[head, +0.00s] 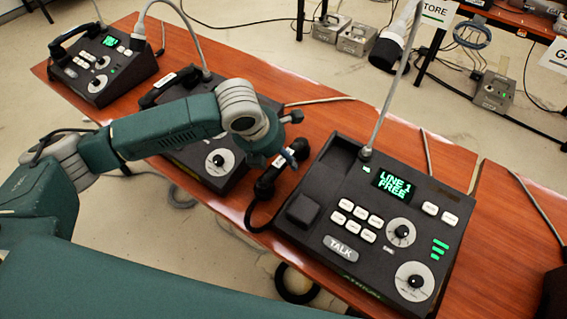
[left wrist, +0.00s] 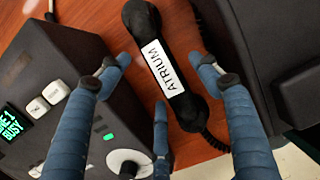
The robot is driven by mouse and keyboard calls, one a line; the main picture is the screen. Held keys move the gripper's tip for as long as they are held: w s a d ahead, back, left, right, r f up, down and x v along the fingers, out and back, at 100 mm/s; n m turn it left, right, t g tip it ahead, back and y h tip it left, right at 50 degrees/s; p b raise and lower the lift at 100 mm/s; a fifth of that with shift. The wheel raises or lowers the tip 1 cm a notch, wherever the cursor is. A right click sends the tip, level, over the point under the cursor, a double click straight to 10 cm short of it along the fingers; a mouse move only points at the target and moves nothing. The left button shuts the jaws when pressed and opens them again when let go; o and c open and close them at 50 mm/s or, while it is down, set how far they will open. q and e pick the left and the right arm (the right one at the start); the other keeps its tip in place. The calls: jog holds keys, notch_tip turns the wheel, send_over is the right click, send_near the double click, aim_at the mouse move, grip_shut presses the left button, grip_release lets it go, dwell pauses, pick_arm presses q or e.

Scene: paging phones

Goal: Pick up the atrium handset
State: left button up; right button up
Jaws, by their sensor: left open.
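The atrium handset (left wrist: 163,70) is black with a white label reading ATRIUM. In the left wrist view it lies over the wooden table between two consoles. In the head view the handset (head: 265,183) is partly hidden by my left gripper. My left gripper (head: 287,158) is open above it. In the left wrist view the fingers of the gripper (left wrist: 160,72) spread to both sides of the handset; I cannot tell whether any touches it. The Atrium console (head: 372,225) stands right of the handset, its display reading LINE 1 FREE, its handset rest empty. My right gripper is not in view.
A second console (head: 218,165) stands close on the left, partly behind my arm; its display (left wrist: 12,122) reads BUSY. A third console (head: 100,65) with its handset on it stands at far left. A gooseneck microphone (head: 392,45) rises from the Atrium console.

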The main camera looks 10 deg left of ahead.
aim_at(279, 158)
pick_arm(q)
jog(key=x, duration=0.2)
jog(key=shift+w+d+f, duration=0.1)
jog(key=shift+f, duration=0.2)
jog(key=shift+w+f, duration=0.25)
jog(key=shift+f, duration=0.2)
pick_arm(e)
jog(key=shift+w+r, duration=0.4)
pick_arm(q)
jog(key=shift+f+p, duration=0.15)
jog(key=shift+p, duration=0.2)
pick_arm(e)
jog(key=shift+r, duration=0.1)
pick_arm(q)
jog(key=shift+f, duration=0.1)
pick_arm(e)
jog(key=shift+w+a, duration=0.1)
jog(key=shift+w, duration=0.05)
pick_arm(q)
jog(key=c, duration=1.5)
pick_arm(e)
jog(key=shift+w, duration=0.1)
